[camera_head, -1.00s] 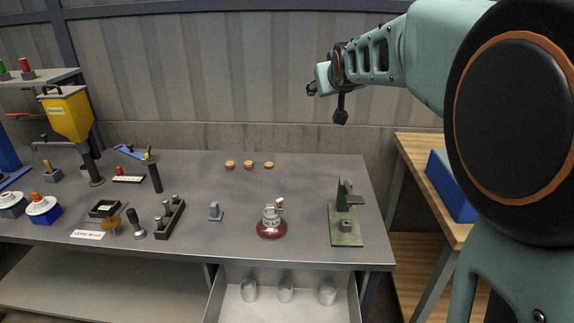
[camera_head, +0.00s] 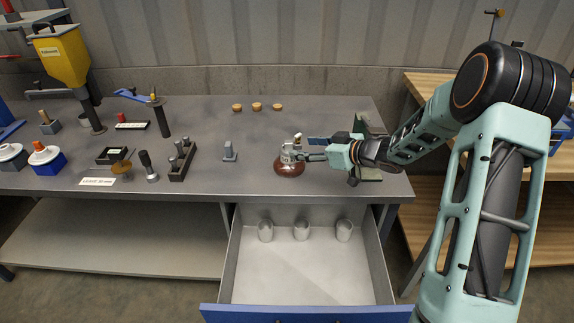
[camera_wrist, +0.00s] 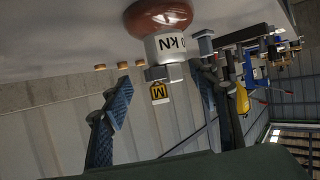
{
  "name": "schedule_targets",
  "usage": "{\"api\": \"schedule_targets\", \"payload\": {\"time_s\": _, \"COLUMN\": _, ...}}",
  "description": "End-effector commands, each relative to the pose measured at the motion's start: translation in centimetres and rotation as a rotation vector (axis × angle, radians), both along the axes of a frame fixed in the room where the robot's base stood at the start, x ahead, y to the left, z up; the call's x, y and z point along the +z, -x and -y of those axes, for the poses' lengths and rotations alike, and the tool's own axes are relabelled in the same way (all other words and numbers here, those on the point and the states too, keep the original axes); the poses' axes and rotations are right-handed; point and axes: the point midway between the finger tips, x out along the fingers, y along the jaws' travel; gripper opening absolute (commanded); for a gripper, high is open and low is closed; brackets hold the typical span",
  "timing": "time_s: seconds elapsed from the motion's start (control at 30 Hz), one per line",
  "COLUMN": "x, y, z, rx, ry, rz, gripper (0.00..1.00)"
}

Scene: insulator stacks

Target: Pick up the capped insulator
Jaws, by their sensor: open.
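The capped insulator (camera_head: 289,168) has a reddish-brown round body and a pale metal cap and stands upright on the bench. In the wrist view the insulator (camera_wrist: 158,18) appears upside down. Its white collar reads "kN" and a yellow tag marked "M" is at its cap end. My gripper (camera_head: 309,148) is open, just right of the cap and roughly level with it. In the wrist view my gripper's (camera_wrist: 162,75) two blue-padded fingers are apart, with the cap and tag between them in the picture. Contact cannot be told.
A green stand (camera_head: 368,150) is partly hidden behind my gripper. A small grey block (camera_head: 229,153) stands left of the insulator, and several tools fill the bench's left part. Three cork-coloured discs (camera_head: 256,107) lie at the back.

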Motion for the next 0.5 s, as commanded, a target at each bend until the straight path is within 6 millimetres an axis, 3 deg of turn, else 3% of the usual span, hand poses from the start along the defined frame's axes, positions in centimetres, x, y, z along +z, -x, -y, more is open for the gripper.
{"api": "schedule_targets", "payload": {"time_s": 0.17, "x": -1.4, "y": 0.3, "z": -0.6, "rx": 0.028, "ry": -0.042, "rz": -0.015, "gripper": 0.54}}
{"api": "schedule_targets", "payload": {"time_s": 0.5, "x": -3.5, "y": -2.8, "z": -4.5, "rx": 0.029, "ry": -0.042, "rz": -0.015, "gripper": 0.54}}
